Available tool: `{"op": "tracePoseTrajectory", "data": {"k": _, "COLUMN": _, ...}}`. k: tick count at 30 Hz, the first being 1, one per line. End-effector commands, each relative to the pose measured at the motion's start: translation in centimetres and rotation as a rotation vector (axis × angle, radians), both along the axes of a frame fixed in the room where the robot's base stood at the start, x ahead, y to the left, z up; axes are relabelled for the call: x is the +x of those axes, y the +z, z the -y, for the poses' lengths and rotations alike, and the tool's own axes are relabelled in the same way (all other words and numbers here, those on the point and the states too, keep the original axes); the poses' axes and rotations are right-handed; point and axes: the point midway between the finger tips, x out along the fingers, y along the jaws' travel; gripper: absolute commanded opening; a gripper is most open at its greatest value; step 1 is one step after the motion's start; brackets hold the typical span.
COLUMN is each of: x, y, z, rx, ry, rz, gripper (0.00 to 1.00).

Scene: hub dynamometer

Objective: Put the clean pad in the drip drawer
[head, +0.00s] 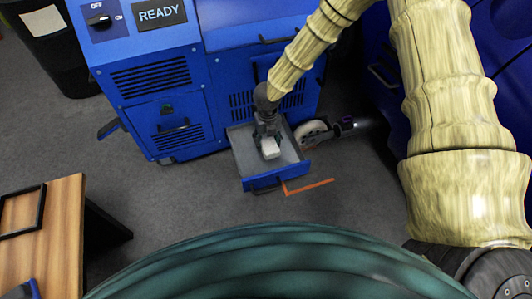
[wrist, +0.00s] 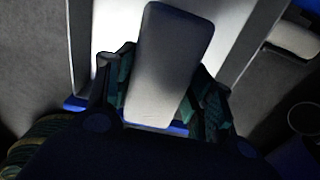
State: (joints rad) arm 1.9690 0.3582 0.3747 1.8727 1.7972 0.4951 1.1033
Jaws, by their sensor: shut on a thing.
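The clean pad (wrist: 172,62) is a pale block between the two fingers of my gripper (wrist: 163,98) in the wrist view. It also shows as a small white block in the head view (head: 270,148). My gripper (head: 266,134) is shut on it and points down over the drip drawer (head: 294,171). The drawer is a grey tray with a blue front, pulled out low from the blue machine. The pad appears within the drawer's outline. I cannot tell whether it touches the drawer floor.
The blue machine (head: 165,98) has a READY display (head: 160,13) and an OFF/ON knob (head: 99,20). A white roller (head: 311,133) lies right of the drawer. An orange floor mark (head: 309,187) is by its front. A wooden table (head: 62,225) stands at left.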

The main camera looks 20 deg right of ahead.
Motion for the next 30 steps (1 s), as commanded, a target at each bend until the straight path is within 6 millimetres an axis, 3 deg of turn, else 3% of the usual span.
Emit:
{"op": "tracePoseTrajectory", "data": {"k": 3, "x": 0.0, "y": -2.3, "z": 0.1, "rx": -0.002, "ry": 0.001, "rz": -0.001, "gripper": 0.29}}
{"op": "tracePoseTrajectory", "data": {"k": 11, "x": 0.0, "y": -4.2, "z": 0.0, "rx": -0.001, "ry": 0.002, "rz": -0.001, "gripper": 0.29}}
{"op": "tracePoseTrajectory", "data": {"k": 19, "x": 0.0, "y": -8.0, "z": 0.0, "rx": -0.002, "ry": 0.002, "rz": 0.0, "gripper": 0.29}}
{"op": "tracePoseTrajectory", "data": {"k": 30, "x": 0.0, "y": -8.3, "z": 0.0, "rx": -0.001, "ry": 0.002, "rz": 0.0, "gripper": 0.29}}
